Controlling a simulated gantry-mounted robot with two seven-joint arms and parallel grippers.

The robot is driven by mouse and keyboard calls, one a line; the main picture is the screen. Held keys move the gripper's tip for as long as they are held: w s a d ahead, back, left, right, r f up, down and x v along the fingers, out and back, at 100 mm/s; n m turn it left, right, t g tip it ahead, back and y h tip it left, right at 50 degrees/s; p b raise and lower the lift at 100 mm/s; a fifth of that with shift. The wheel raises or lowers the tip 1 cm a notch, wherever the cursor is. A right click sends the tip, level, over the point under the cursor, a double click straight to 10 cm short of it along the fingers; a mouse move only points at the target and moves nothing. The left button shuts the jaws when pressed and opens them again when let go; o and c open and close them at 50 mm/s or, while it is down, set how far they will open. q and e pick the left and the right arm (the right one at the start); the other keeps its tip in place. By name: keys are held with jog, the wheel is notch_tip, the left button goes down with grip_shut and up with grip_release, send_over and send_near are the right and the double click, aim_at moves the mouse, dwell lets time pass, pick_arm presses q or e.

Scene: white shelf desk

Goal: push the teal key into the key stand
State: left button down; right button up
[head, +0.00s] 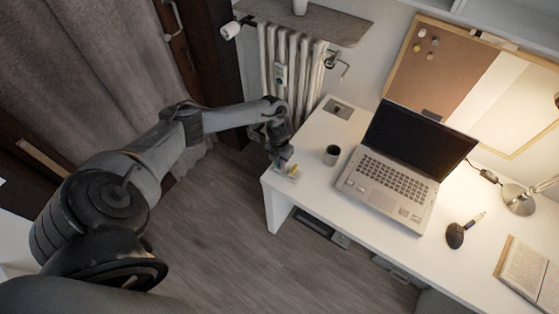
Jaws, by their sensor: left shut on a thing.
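My left gripper (281,157) reaches down at the left end of the white desk. It is shut on the teal key, which is too small and too covered by the fingers to make out clearly. The key stand (291,174), a small pale block with a bit of yellow, sits on the desk's near left corner right below the fingertips. I cannot tell how far the key is in the stand. My right gripper is not in view.
A dark cup (332,155) stands close to the right of the stand, with an open laptop (391,181) beyond it. A black pen holder (456,236), an open book (530,272) and a lamp (519,199) are farther right. The desk edge (266,190) is close to the stand.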

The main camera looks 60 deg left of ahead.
pick_arm(q)
jog(key=c, duration=0.9)
grip_release()
jog(key=shift+f, duration=0.1)
jog(key=shift+c, duration=0.2)
notch_tip(320, 180, up, 11)
jog(key=p, duration=0.1)
jog(key=shift+f, duration=0.1)
